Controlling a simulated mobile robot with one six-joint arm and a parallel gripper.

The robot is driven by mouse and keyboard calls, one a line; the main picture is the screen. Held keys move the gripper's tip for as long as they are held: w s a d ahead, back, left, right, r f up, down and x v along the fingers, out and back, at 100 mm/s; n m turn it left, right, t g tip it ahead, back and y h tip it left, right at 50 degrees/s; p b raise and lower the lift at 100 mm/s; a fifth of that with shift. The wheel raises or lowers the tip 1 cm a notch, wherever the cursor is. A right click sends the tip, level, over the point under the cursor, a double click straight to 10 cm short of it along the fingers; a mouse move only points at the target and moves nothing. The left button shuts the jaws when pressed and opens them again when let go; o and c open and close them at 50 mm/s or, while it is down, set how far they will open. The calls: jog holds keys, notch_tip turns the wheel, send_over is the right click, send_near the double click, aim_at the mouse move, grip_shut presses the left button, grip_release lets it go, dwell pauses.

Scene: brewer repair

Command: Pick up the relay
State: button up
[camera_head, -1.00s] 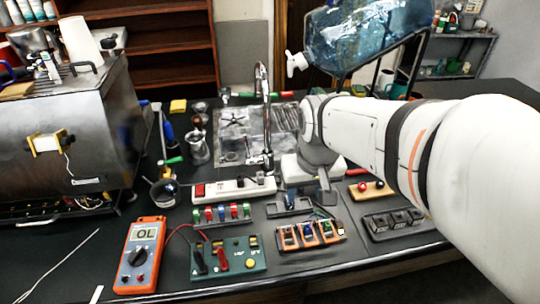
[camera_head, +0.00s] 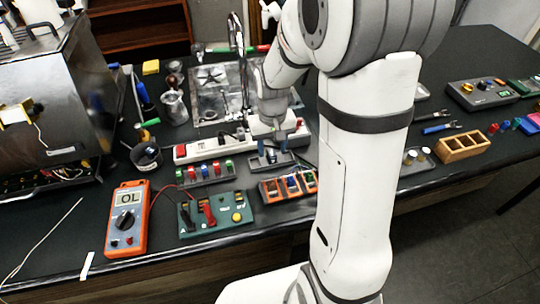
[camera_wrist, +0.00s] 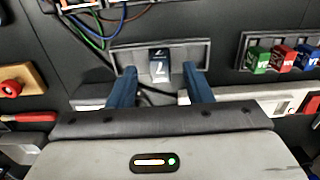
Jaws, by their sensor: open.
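The relay (camera_wrist: 159,70) appears to be the small dark blue block with a light mark on its face. It stands in a grey holder (camera_wrist: 118,58) in the middle of the wrist view. My gripper (camera_wrist: 159,72) is open, with one blue finger on each side of the block and gaps between. I cannot tell how deep the fingertips reach beside it. In the head view my gripper (camera_head: 272,150) points down over the same holder (camera_head: 285,163), and the block itself is mostly hidden behind the fingers.
A white power strip (camera_head: 205,147) lies just behind the holder. A rack of coloured blocks (camera_head: 206,174) is to the left, orange-framed parts (camera_head: 288,186) in front. A green test board (camera_head: 217,214) and an orange multimeter (camera_head: 127,219) stand front left. A tap (camera_head: 238,60) rises behind.

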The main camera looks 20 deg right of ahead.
aim_at(272, 157)
jog(key=shift+f, duration=1.25)
jog(key=shift+c, duration=0.5)
grip_shut()
